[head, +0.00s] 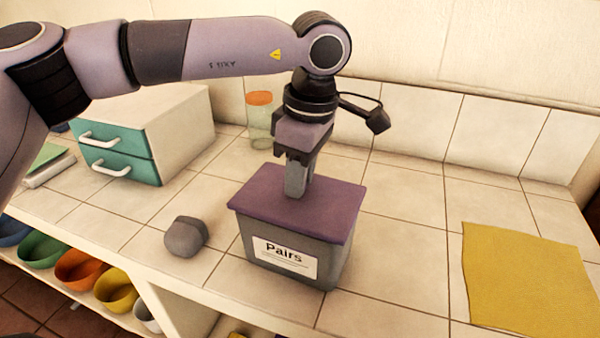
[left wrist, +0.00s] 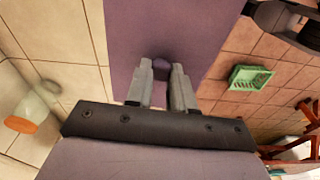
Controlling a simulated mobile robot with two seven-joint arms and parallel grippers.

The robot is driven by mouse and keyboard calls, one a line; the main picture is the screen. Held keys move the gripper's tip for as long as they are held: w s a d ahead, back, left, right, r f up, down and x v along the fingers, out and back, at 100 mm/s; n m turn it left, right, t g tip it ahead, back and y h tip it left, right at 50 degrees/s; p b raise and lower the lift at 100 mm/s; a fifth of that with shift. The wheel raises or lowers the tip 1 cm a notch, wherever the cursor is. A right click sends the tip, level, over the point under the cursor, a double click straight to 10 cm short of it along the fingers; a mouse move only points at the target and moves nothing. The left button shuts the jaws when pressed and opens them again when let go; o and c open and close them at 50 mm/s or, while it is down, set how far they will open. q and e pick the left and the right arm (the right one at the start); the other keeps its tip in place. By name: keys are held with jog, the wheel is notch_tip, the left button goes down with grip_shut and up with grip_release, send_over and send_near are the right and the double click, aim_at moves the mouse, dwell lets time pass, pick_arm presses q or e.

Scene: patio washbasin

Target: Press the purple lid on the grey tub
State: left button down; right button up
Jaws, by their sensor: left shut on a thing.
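The purple lid (head: 335,208) lies on top of the grey tub (head: 337,262), covering its opening. The tub stands upright on the tiled counter with a white "Pairs" label facing me. I cannot tell whether the lid's rim is fully seated all round. My left gripper (head: 296,190) points down over the lid's middle. In the left wrist view, its fingers (left wrist: 162,80) are shut on the small round knob (left wrist: 161,63) of the lid (left wrist: 185,25). The fingers partly hide the knob. My right gripper is not in view.
A grey faceted lump (head: 185,237) sits left of the tub. A teal-fronted drawer box (head: 180,125) and an orange-topped jar (head: 259,120) stand behind. A yellow cloth (head: 525,280) lies at right. Several bowls sit on a shelf below. The counter between tub and cloth is clear.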

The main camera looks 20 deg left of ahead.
pick_arm(q)
jog(key=shift+f, duration=0.1)
dwell(0.7)
jog(key=shift+c, duration=2.1)
grip_release()
jog(key=shift+r+p, duration=2.55)
jog(key=shift+r, duration=0.95)
grip_shut()
